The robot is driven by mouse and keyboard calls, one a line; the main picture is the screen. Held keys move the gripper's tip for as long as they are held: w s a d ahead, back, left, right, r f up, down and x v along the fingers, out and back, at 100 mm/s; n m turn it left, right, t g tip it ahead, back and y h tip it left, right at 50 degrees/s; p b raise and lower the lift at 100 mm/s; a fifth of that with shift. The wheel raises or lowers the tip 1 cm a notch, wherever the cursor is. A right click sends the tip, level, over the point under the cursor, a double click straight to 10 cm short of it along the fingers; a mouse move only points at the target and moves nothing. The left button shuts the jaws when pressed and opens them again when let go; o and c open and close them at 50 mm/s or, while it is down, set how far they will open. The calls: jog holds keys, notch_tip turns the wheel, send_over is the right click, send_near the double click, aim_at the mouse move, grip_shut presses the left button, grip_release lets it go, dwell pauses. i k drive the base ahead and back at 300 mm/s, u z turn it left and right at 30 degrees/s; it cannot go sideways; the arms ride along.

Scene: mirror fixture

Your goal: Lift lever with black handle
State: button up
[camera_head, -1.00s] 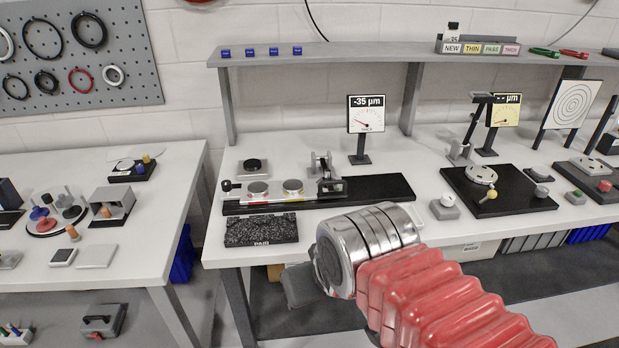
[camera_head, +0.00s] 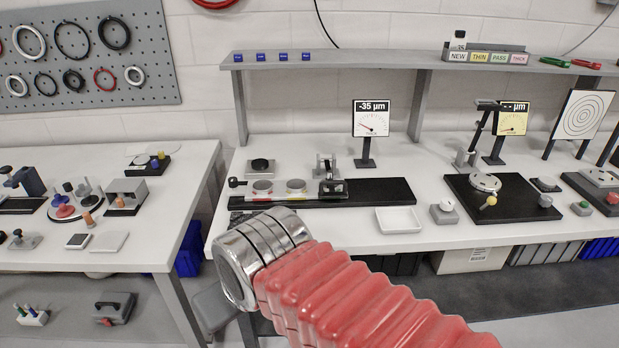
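A black ball knob (camera_head: 234,183) sits at the left end of the fixture, on a short rod joined to a light rail that holds two round discs. The fixture's black base (camera_head: 382,190) lies on the bench, and a metal bracket (camera_head: 327,167) with a dark block stands near its middle. I cannot tell for sure whether the knob is the lever's black handle. My arm's metal wrist is in front of the bench, below and right of the knob.
A dial display (camera_head: 371,118) reading -35 µm stands behind the fixture. A white tray (camera_head: 398,220) lies in front of it. A black base with a round metal plate (camera_head: 484,183) is to the right. Another bench (camera_head: 180,200) stands left across a gap.

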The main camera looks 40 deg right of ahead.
aim_at(331, 195)
jog(key=u, duration=1.25)
jog(key=k, duration=0.7)
jog(key=z, duration=1.3)
jog(key=i, duration=0.95)
jog(key=z, duration=0.1)
